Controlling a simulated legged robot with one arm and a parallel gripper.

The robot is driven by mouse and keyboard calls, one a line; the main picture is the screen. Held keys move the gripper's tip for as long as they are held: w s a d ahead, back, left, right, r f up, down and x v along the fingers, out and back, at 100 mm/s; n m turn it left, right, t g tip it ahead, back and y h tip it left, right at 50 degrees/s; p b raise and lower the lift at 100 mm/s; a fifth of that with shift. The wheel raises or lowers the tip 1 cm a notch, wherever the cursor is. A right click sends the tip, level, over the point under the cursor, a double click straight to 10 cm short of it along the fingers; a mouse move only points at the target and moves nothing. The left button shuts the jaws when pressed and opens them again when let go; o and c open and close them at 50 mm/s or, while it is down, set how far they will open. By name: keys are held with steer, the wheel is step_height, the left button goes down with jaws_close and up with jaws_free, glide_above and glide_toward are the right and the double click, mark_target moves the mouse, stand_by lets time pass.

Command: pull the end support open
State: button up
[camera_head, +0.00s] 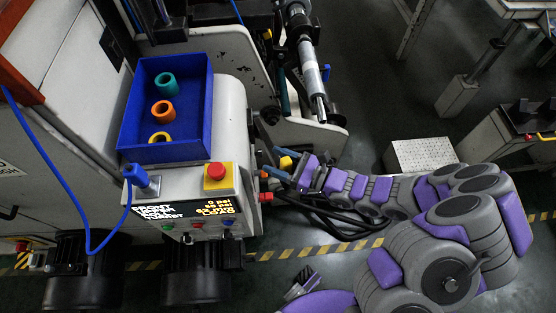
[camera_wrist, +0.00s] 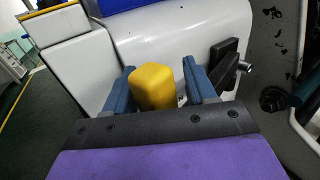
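A yellow block-like handle (camera_wrist: 152,88) stands at the side of the white machine, and it also shows in the head view (camera_head: 287,163). I take it to belong to the end support, whose body I cannot clearly make out. My gripper (camera_wrist: 159,75) has its blue fingers on either side of the handle. A gap shows between the handle and the right finger. The left finger is close beside the handle, and I cannot tell if it touches. In the head view my gripper (camera_head: 269,166) reaches the machine's right side, below the shaft.
A silver shaft (camera_head: 312,75) sticks out above the gripper. A blue bin (camera_head: 190,115) with coloured rings sits on the machine, beside a red button (camera_head: 216,172) and a lit display. A black lever (camera_wrist: 224,62) stands right of the fingers.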

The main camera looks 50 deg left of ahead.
steer(key=shift+a, duration=0.1)
stand_by(0.3)
steer(key=p+v, duration=0.4)
steer(key=v, duration=1.3)
steer(key=shift+d, duration=0.2)
steer(key=shift+w, duration=0.1)
steer(key=s+d+r+n+g+h, duration=0.2)
steer(key=s+d+r+n+h, duration=0.1)
steer(key=r+n, duration=0.25)
steer(key=s+d+r+n+g+h, duration=0.1)
steer(key=s+d+r+n+h, duration=0.2)
steer(key=r, duration=0.4)
steer(key=s+d+r+n+t+h, duration=0.1)
steer(key=s+d+r+t+h, duration=0.1)
steer(key=d, duration=0.5)
steer(key=s+d+r+n+t+h, duration=0.2)
steer(key=s+d+r+t+h, duration=0.1)
steer(key=d, duration=0.4)
steer(key=s+d+r+n+t+h, duration=0.2)
steer(key=s+d+r+h, duration=0.1)
steer(key=d, duration=0.4)
steer(key=s+h, duration=0.1)
steer(key=h, duration=0.1)
steer(key=shift+d+t+h, duration=0.15)
steer(key=shift+t+h, duration=0.15)
steer(key=shift+h, duration=0.1)
